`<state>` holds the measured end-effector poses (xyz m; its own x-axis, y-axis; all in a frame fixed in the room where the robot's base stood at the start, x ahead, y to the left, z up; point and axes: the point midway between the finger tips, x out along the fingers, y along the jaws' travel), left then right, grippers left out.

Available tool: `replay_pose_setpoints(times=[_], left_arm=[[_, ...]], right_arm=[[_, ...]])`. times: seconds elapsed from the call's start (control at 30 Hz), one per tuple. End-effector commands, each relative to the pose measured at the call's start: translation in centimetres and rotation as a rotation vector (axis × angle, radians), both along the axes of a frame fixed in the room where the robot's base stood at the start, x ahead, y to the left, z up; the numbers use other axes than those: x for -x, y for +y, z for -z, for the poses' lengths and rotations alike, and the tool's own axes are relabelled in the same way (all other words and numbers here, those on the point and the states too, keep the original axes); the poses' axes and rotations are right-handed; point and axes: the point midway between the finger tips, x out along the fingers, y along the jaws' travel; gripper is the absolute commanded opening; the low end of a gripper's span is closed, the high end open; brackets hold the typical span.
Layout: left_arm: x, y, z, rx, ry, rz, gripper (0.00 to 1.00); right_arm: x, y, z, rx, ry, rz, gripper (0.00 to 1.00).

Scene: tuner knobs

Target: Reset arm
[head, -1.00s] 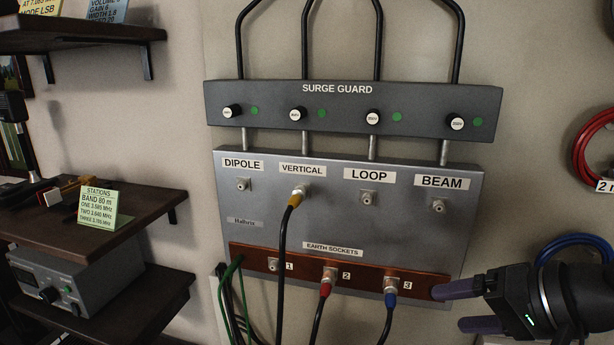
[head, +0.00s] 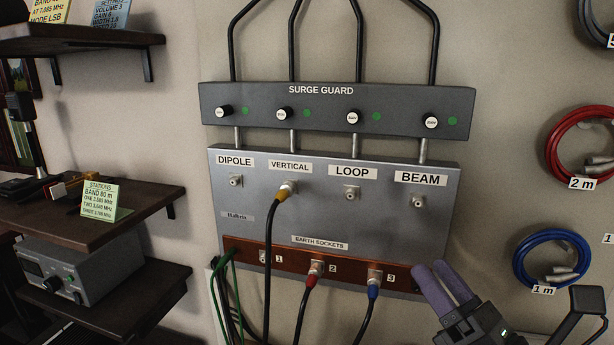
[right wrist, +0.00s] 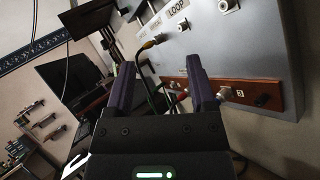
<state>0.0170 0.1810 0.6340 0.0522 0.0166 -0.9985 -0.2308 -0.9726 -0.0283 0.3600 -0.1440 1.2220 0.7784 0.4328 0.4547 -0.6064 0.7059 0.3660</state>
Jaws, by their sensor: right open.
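My right gripper (head: 433,269) is at the lower right of the grey antenna panel (head: 330,220) in the head view. Its purple fingers point up and left, overlapping the panel's lower right corner. In the right wrist view the fingers (right wrist: 158,67) stand apart with nothing held between them. A black cable with a yellow plug (head: 285,190) is in the VERTICAL socket. A red plug (head: 311,281) is at earth socket 2 and a blue plug (head: 373,290) at earth socket 3. The DIPOLE, LOOP and BEAM sockets have no cable. My left gripper is out of view.
The surge guard (head: 335,110) with several knobs sits above the panel. Coiled red (head: 556,150) and blue (head: 518,262) cables hang on the wall at right. Shelves at left hold a green stations card (head: 100,200) and a grey radio unit (head: 85,270).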

Motion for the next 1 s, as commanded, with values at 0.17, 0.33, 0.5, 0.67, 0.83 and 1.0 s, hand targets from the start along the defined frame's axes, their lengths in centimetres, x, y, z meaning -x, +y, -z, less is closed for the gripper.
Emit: replay_pose_setpoints(times=[0.17,0.33,0.5,0.67,0.83,1.0], left_arm=[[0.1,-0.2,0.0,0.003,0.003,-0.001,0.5],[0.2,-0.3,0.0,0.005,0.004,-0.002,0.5],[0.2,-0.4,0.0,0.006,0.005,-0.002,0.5],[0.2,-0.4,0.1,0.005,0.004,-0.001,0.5],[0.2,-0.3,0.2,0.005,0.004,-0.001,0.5],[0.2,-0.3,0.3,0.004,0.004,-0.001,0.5]], right_arm=[[0.8,-6.0,13.0,-1.163,0.689,0.272,0.7],[7.4,-5.2,23.6,-1.834,1.057,0.627,0.7],[14.9,-2.0,28.9,-2.236,1.265,1.023,0.7],[18.5,-0.1,33.4,-2.368,1.342,1.284,0.7],[18.7,-0.1,40.9,-2.337,1.355,1.337,0.7],[21.8,-0.7,49.5,-2.294,1.372,1.409,0.7]])
